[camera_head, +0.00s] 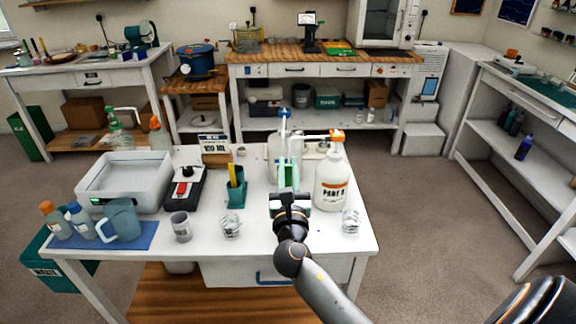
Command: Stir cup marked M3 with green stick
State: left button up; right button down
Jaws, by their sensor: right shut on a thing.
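My right gripper (289,198) is over the middle of the white table, shut on what looks like the green stick (289,174). The stick shows as a pale green upright strip, and its lower end is hidden by the gripper. A grey cup (181,227) and a clear cup (231,227) stand left of the gripper, and another clear cup (351,223) stands to its right. No M3 mark can be read on any cup. My left gripper is not in view.
A teal holder (236,198) with a yellow stick (233,177) stands left of the gripper. A large white bottle (331,182) stands close on the right. A scale (184,188), a white tray (125,181) and a blue mat (149,236) with bottles and a jug fill the left.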

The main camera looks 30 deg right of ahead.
aim_at(288, 178)
jog(key=f+b, duration=0.2)
jog(key=f, duration=0.1)
jog(key=shift+s+a+f+b, duration=0.2)
jog(key=shift+s+a+b, duration=0.1)
jog(key=shift+s+b, duration=0.1)
notch_tip(288, 178, down, 8)
jog(key=w+d+b, duration=0.1)
jog(key=b, duration=0.5)
jog(key=shift+w+f+b, duration=0.15)
jog(key=shift+w+b, duration=0.1)
jog(key=shift+b, duration=0.1)
